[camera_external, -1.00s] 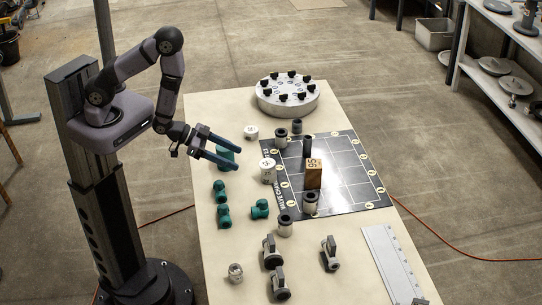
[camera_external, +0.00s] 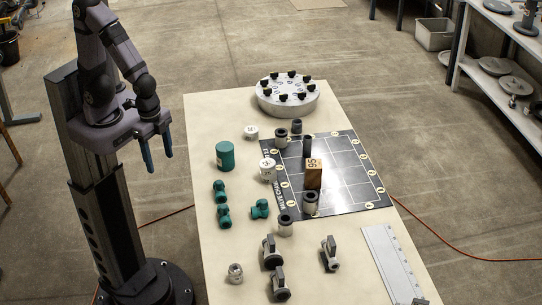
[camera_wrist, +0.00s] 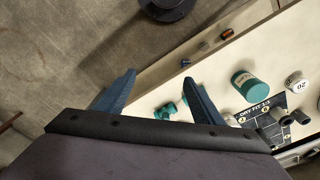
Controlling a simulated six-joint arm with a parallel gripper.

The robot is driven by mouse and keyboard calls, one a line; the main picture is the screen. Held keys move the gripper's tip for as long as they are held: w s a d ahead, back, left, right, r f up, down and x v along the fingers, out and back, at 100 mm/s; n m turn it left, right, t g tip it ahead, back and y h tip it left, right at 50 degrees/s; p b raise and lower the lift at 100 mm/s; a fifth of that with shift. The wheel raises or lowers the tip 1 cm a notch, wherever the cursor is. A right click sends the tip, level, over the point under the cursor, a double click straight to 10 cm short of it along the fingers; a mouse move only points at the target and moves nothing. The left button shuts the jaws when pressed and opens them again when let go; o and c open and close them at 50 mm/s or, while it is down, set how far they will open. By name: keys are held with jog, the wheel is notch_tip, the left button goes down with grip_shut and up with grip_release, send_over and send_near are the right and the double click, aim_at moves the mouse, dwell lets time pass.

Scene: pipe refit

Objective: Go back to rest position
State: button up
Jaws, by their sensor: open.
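My gripper (camera_external: 157,160) is open and empty, pulled in close to my column, pointing down just left of the table's left edge. Its two blue fingers also show well apart in the wrist view (camera_wrist: 160,95), with nothing between them. A green cylinder (camera_external: 225,155) stands upright on the table to the right of my gripper, clear of it. It also shows in the wrist view (camera_wrist: 251,86).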

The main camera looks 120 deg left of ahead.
jog(key=shift+s+d+r+g, duration=0.2)
jog(key=shift+s+r, duration=0.1)
jog(key=shift+s, duration=0.2)
jog(key=shift+s+d+r+g, duration=0.2)
jog(key=shift+s+r, duration=0.05)
jog(key=shift+s, duration=0.25)
